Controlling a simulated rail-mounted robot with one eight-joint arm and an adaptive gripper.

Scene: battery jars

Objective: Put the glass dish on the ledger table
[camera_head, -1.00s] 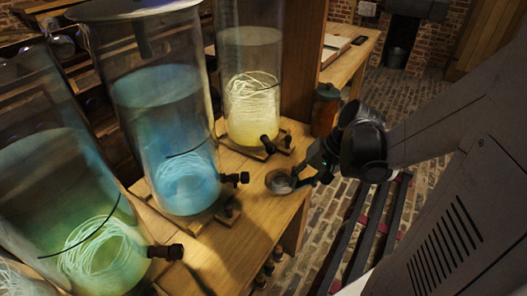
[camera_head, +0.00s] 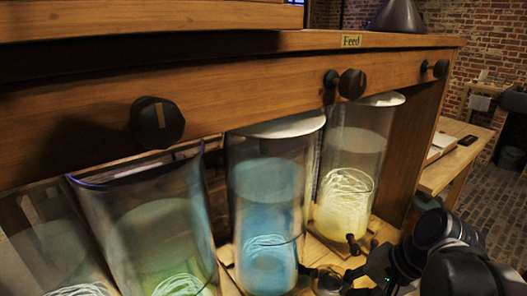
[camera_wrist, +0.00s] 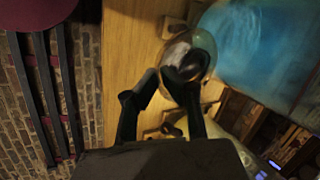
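The small round glass dish (camera_head: 328,281) stands on the wooden bench in front of the blue jar, at the bottom of the head view. In the wrist view the dish (camera_wrist: 190,48) lies just beyond my fingertips. My gripper (camera_wrist: 161,80) is open, with a gap between its fingers. The right finger overlaps the dish's near edge; I cannot tell whether it touches. In the head view my gripper is low at the right, beside the dish. The ledger table (camera_head: 437,177) is behind at the right, with an open book (camera_head: 440,146) and a dark flat object (camera_head: 467,140).
Tall glass jars with blue (camera_head: 268,205), yellow (camera_head: 347,180) and green (camera_head: 160,240) contents stand beside the dish. A wooden beam with dark knobs (camera_head: 352,83) runs above them. A wooden upright (camera_head: 412,150) stands between the jars and the ledger table.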

